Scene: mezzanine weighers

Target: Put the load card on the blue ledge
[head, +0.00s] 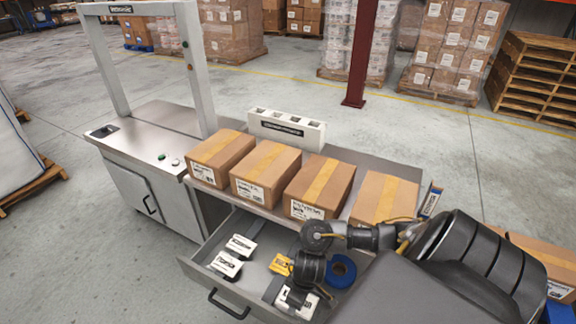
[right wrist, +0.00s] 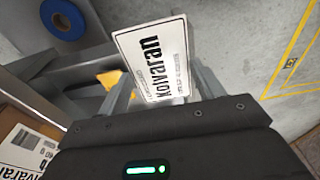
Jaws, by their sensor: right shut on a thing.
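My right gripper (head: 301,291) is above the open drawer, reaching down from the right. It is shut on a white card (right wrist: 160,55) printed "Kolvaran", which I take as the load card. In the right wrist view the card stands between the two fingers (right wrist: 163,88), its printed face towards the camera. In the head view a white piece of it (head: 296,303) shows below the gripper, partly covered. I cannot make out a blue ledge for certain; a blue patch (head: 558,313) shows at the bottom right edge. My left gripper is not in view.
The drawer (head: 203,284) holds white packs (head: 240,245), a yellow item (head: 281,264) and a blue roll (head: 341,269). Several cartons (head: 318,188) line the bench above it. A grey frame (head: 198,70) stands on the left cabinet.

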